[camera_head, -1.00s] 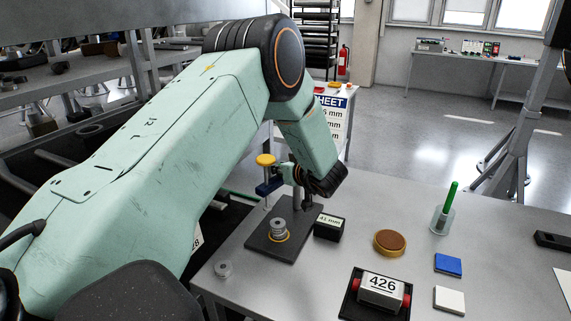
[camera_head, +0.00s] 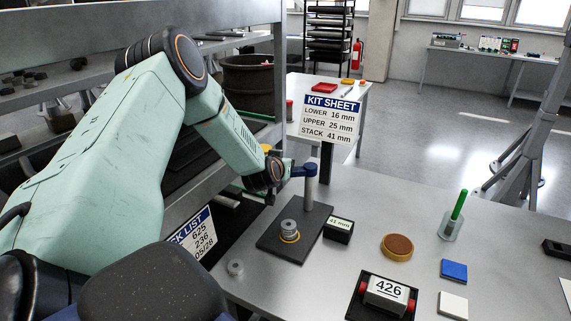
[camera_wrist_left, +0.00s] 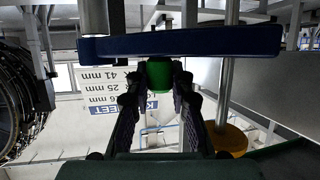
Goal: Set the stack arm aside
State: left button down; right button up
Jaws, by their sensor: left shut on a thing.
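The stack arm (camera_head: 303,170) is a blue bar on an upright grey post (camera_head: 310,190) at the back of a dark base plate (camera_head: 272,238). It points left, away from above the small metal stack (camera_head: 289,228). My left gripper (camera_head: 277,178) is at the bar's outer end and hides part of it. A yellow knob (camera_head: 266,148) shows partly behind the gripper. In the left wrist view the blue bar (camera_wrist_left: 180,42) crosses above the fingers, and the gripper (camera_wrist_left: 160,100) is shut on a green grip (camera_wrist_left: 160,76) below it. My right gripper is not in view.
A black block marked 41 mm (camera_head: 338,230) sits beside the base plate. A small metal ring (camera_head: 235,267) lies at the table's left edge. A kit sheet sign (camera_head: 331,118) stands behind.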

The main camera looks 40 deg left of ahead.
pick_arm(q)
jog(key=shift+w+a+m+t+h, duration=0.15)
jog(key=shift+a+m+t+h, duration=0.15)
jog(key=shift+m+h, duration=0.2)
jog(key=shift+w, duration=0.1)
jog(key=c, duration=1.6)
grip_release()
jog(key=o, duration=0.4)
jog(key=shift+w+a+f, duration=0.1)
jog(key=shift+o, duration=0.2)
jog(key=shift+d, duration=0.2)
